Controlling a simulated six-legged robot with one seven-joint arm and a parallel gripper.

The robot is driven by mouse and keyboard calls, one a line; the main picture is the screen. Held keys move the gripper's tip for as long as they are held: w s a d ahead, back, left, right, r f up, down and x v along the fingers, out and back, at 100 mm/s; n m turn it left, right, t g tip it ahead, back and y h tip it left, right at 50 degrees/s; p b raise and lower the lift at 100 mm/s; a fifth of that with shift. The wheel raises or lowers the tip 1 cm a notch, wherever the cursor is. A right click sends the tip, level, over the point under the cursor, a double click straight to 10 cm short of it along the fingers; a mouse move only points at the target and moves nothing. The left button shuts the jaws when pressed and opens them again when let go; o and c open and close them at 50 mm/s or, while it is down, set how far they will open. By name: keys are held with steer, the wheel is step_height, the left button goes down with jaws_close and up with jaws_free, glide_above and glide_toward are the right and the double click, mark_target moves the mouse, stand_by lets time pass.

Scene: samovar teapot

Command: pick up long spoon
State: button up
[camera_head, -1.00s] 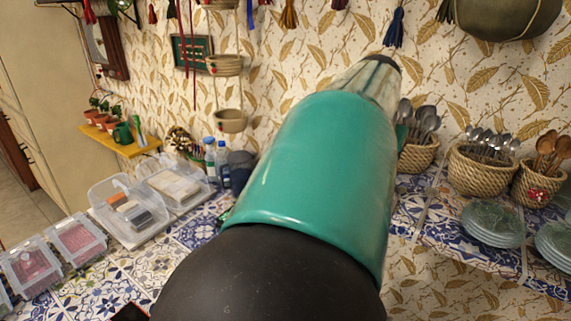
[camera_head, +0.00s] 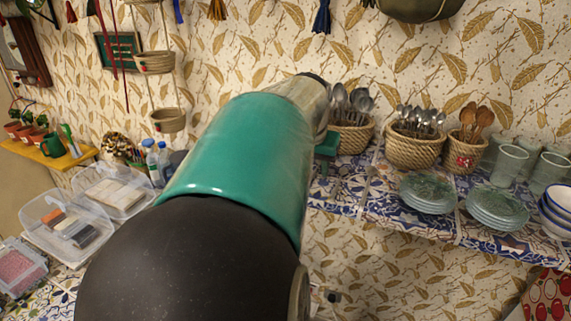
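Several metal spoons (camera_head: 352,101) stand upright in a wicker basket at the back of the tiled counter, just right of my arm's far end. More metal spoons (camera_head: 418,119) stand in the larger wicker basket beside it. Wooden spoons (camera_head: 478,119) stand in a smaller basket further right. I cannot tell which one is the long spoon. My arm, black and teal, fills the middle of the view and points towards the back wall near the first basket. It hides my gripper and part of that basket's left side.
Two stacks of green plates (camera_head: 428,193) sit in front of the baskets, with glasses (camera_head: 508,165) and bowls (camera_head: 557,205) at the right. Clear plastic boxes (camera_head: 68,226) and bottles (camera_head: 152,160) stand at the left. The tiled counter (camera_head: 381,191) has a bare strip left of the plates.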

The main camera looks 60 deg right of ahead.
jaws_close()
steer(key=shift+r, duration=0.15)
